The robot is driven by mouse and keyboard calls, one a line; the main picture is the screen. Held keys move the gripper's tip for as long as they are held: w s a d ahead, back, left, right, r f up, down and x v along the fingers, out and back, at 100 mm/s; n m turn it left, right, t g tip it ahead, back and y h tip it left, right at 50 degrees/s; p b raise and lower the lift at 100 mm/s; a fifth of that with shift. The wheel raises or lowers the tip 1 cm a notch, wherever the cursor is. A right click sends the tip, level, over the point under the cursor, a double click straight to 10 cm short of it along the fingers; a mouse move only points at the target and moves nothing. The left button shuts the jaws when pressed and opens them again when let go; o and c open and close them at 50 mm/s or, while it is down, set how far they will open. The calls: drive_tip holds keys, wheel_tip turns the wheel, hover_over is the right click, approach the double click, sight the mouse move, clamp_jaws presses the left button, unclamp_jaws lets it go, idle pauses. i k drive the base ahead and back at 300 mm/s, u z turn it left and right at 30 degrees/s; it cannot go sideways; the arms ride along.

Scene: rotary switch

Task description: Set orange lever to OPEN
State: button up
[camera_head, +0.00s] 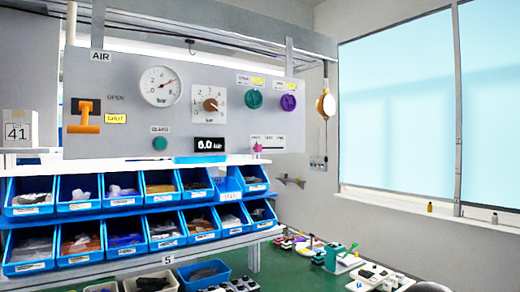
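The orange lever (84,128) is on the left end of the grey AIR panel (215,139). Its stem hangs down from a dark backing plate, with a wide crosswise grip at the bottom. The OPEN label (116,98) is to its upper right and is plain. The SHUT label (116,119) is below that, lit yellow, beside the lever. The lever is near the height of the SHUT label. Nothing touches the lever. My gripper is not in view.
The panel also bears a round gauge (161,86), a dial knob (210,105), green (253,99) and purple (288,102) knobs and a 6.0 bar display (209,145). Blue bins (75,206) fill shelves below. A box marked 41 (18,128) stands left of the lever.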

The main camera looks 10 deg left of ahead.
sight(86, 107)
drive_tip(key=u, duration=2.3)
drive_tip(key=k, duration=0.35)
drive_tip(key=z, duration=0.4)
